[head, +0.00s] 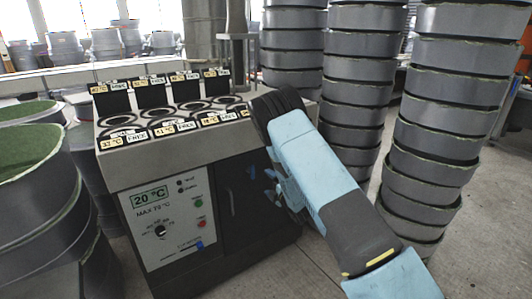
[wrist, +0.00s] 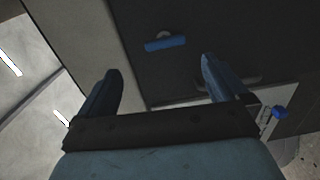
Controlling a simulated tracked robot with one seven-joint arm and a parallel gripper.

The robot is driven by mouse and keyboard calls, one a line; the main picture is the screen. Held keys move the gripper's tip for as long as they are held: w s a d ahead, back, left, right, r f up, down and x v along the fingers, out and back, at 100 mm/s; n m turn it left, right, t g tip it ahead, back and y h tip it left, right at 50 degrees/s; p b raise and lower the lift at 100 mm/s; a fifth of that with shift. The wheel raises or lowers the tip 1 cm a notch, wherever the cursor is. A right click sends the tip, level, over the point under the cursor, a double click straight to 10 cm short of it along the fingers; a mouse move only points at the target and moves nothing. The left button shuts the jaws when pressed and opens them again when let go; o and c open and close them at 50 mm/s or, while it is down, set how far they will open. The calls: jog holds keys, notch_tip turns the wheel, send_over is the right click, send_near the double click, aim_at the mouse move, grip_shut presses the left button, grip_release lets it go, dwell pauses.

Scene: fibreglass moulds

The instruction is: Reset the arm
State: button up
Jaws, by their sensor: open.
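My blue arm reaches in from the lower right of the head view. My gripper (head: 272,185) is partly hidden behind my arm there, in front of the dark front of a heating cabinet (head: 245,200). In the wrist view my gripper (wrist: 160,68) has its two dark blue fingers spread wide with nothing between them. A dark panel and a small blue handle (wrist: 165,43) lie beyond the fingertips. I cannot tell how far the fingers are from the panel.
The cabinet's control panel (head: 165,215) reads 20 °C. Its top has several round wells with labelled raised lids (head: 145,93). Tall stacks of grey moulds (head: 440,125) stand close on the right. Large green-topped moulds (head: 25,150) stand at left. Bare floor (head: 490,230) shows at lower right.

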jog(key=d+r+m+h, duration=0.3)
jog(key=d+r+m, duration=0.15)
jog(key=r, duration=0.45)
jog(key=d+r+m+h, duration=0.3)
jog(key=d+r+m, duration=0.15)
jog(key=r, duration=0.35)
jog(key=s+d+r+m+g+h, duration=0.25)
jog(key=s+d+r+m, duration=0.4)
jog(key=s+r, duration=0.4)
jog(key=s+d+r+m+g, duration=0.2)
jog(key=s+r, duration=0.3)
jog(key=s, duration=0.4)
jog(key=s+d+r+m+g, duration=0.2)
jog(key=s+d+r, duration=0.15)
jog(key=s, duration=0.45)
jog(key=s+r+m+g, duration=0.1)
jog(key=s+m+g, duration=0.2)
jog(key=s, duration=1.8)
jog(key=shift+s+r+m+h, duration=0.25)
jog(key=shift+m+h, duration=0.2)
jog(key=shift+m, duration=0.3)
jog(key=shift+c, duration=0.5)
